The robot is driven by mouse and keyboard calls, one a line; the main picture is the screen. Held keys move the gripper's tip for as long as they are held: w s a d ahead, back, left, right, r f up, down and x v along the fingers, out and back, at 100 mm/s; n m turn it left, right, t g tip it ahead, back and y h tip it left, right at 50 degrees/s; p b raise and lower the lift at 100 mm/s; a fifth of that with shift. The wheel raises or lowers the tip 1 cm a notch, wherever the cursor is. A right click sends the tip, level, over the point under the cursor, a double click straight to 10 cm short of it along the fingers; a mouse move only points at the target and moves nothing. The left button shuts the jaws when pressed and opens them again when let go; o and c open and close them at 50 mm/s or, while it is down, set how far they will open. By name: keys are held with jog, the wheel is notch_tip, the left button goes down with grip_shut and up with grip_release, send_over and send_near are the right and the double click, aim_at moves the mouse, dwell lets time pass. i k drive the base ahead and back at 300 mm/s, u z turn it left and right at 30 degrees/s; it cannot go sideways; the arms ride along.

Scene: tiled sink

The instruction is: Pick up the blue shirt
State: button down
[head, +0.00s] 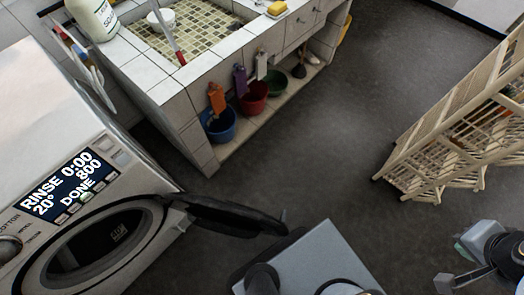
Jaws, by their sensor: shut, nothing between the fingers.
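No blue shirt can be made out. The washing machine (50,150) stands at the left with its round door (235,215) swung open to the right. Its drum opening (95,245) is dark, and I cannot tell whether cloth lies inside. The display (68,185) reads rinse, 0:00, 20°, 800 and done. My gripper (444,284) is at the bottom right, small and partly cut by the frame edge. It looks shut and empty, well to the right of the machine, over the floor.
A wooden drying rack (455,130) stands at the right. The dark floor (320,150) between the counter and rack is clear.

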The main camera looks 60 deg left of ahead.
aim_at(120, 227)
jog(key=i, duration=1.15)
jog(key=u, duration=2.9)
jog(key=i, duration=1.45)
jog(key=u, duration=2.6)
